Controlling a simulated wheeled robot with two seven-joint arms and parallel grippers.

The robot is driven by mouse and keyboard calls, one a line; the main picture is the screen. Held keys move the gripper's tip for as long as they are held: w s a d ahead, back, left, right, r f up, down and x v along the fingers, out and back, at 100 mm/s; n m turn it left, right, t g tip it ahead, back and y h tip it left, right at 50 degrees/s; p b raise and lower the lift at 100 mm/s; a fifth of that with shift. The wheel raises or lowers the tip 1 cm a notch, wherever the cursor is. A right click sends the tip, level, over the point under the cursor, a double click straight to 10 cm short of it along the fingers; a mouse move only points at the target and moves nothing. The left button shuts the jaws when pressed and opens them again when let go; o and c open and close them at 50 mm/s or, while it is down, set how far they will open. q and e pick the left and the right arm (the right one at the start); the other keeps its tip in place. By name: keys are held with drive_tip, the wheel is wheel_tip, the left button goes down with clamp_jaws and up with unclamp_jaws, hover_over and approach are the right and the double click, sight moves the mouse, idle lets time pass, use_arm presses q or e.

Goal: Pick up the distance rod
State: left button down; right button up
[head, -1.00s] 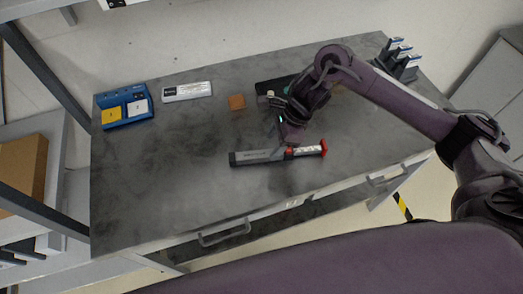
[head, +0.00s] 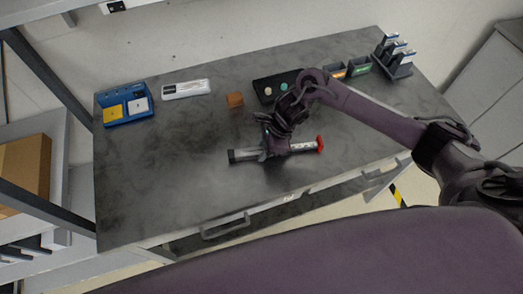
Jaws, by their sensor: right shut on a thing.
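The distance rod (head: 303,146) is a grey and black bar with a pale label and a red end cap at its right. It lies across the front middle of the dark tabletop (head: 180,205). My right gripper (head: 266,151) has come down over the middle of the rod and is shut on it. The gripper hides the rod's middle part. I cannot tell whether the rod touches the table or is just above it. My left gripper is not in view.
Behind the gripper are an orange-brown block (head: 235,100) and a black panel with round buttons (head: 262,92). A blue tray (head: 122,119) with yellow and white pieces and a white case (head: 186,88) stand at the back left. A dark rack (head: 400,66) stands at the back right. The front left is clear.

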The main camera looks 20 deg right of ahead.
clamp_jaws()
drive_tip(key=shift+r, duration=0.1)
